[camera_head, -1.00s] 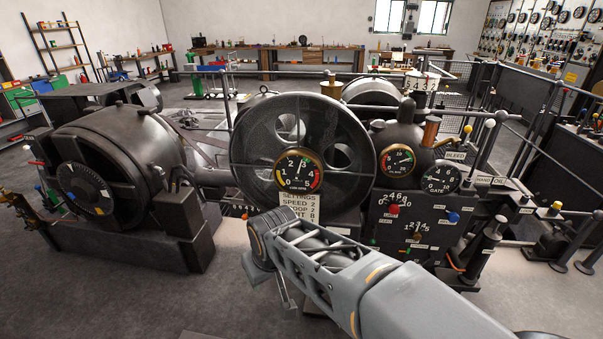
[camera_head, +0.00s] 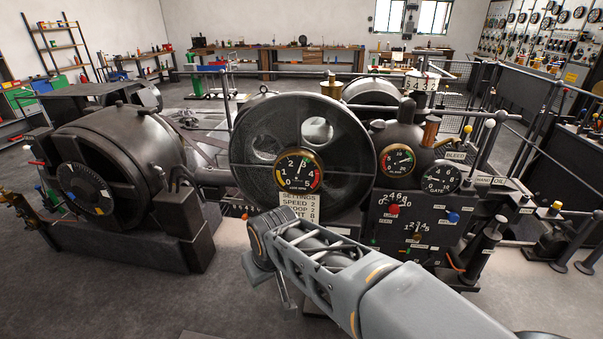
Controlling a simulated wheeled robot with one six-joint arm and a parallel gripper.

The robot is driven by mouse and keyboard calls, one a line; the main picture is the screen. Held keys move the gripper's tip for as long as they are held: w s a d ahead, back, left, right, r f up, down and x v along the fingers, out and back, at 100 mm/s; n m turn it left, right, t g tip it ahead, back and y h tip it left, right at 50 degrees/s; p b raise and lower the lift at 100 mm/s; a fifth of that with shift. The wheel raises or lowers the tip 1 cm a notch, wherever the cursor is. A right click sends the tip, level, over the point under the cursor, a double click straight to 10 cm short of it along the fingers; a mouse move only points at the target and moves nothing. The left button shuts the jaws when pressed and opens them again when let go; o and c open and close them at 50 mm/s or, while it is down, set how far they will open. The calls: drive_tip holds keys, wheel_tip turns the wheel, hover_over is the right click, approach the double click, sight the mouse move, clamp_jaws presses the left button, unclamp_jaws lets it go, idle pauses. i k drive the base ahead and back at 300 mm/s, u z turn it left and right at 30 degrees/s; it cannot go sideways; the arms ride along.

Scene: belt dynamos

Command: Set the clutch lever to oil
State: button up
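Two small white labels on the right side of the machine read "HAND" and "OIL" (camera_head: 498,181). Rods with ball ends stand around them, one with a pale ball (camera_head: 501,116) and one with a yellow ball (camera_head: 467,129) above the "BLEED" label. I cannot tell which rod is the clutch lever or at which label it stands. My arm reaches in from the bottom right and bends at a joint left of centre. A thin grey part shows below that joint, but I cannot make out my gripper or its fingers.
A large dark flywheel (camera_head: 345,128) stands at centre behind my arm, with a round gauge (camera_head: 298,170) in front. A settings card (camera_head: 299,207) hangs below it. A black panel (camera_head: 391,225) with coloured knobs is to the right. A dynamo (camera_head: 110,165) is at left. Grey floor is open front left.

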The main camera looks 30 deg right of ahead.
sight(491, 123)
drive_tip(key=z, duration=2.6)
drive_tip(key=k, duration=0.65)
drive_tip(key=u, duration=1)
drive_tip(key=i, duration=0.4)
drive_tip(key=u, duration=0.05)
